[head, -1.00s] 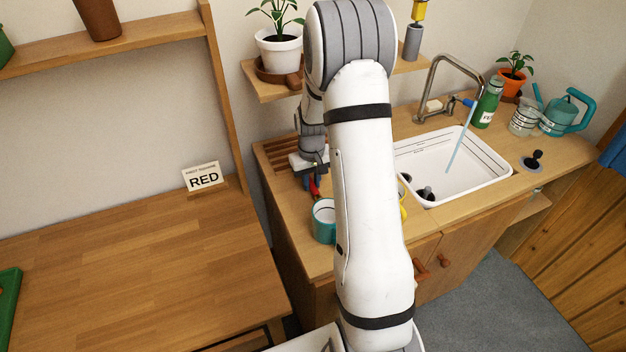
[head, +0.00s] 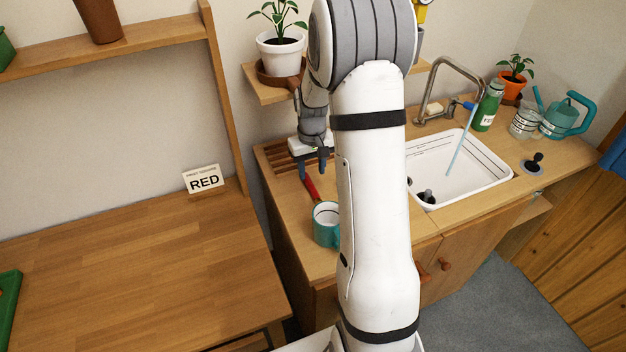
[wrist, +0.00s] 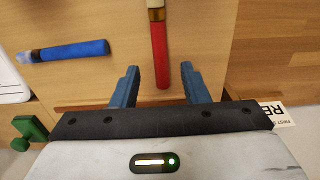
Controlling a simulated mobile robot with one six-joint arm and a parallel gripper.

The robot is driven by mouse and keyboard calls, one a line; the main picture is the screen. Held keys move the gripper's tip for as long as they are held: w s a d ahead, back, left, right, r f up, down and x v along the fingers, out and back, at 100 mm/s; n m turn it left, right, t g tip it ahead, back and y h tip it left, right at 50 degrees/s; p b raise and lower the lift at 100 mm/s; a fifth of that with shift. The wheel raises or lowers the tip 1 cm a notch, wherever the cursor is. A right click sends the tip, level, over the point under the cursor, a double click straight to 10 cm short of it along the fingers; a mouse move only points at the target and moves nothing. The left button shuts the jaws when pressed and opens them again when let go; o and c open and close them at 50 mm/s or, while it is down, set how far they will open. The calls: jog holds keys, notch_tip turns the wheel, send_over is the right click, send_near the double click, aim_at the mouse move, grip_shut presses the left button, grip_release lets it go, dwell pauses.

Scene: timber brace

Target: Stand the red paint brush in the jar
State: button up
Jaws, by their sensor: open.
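The red paint brush (head: 312,188) lies on the wooden counter behind a teal mug (head: 325,228). In the wrist view its red handle (wrist: 160,58) points toward my gripper (wrist: 159,72), with a gold and cream part at the top edge; its tip is out of frame. My gripper is open and empty. Its blue fingers stand either side of the line of the handle, the handle's end between the fingertips in the picture. In the head view my gripper (head: 313,173) is just above the brush. A clear jar (head: 525,120) with white bands stands right of the sink.
A blue brush (wrist: 72,50) lies beside the red one. A green object (wrist: 30,130) is at lower left. A white sink (head: 465,170), tap (head: 450,80), green bottle (head: 487,106) and teal watering can (head: 562,115) are at right. The left table (head: 130,260) is mostly clear.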

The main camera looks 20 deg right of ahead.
aim_at(312, 187)
jog(key=s+a+r+t, duration=0.1)
jog(key=s+a+r, duration=0.2)
jog(key=s+r, duration=0.3)
jog(key=s+a+r, duration=0.3)
jog(key=s+r, duration=0.1)
jog(key=r, duration=0.4)
jog(key=s+a, duration=0.2)
jog(key=s, duration=0.5)
jog(key=s+a+r+t, duration=0.1)
jog(key=s+a, duration=0.1)
jog(key=s, duration=0.5)
jog(key=shift+a+r+t, duration=0.2)
jog(key=shift+r+t, duration=0.05)
jog(key=shift+t, duration=0.05)
jog(key=shift+c, duration=0.5)
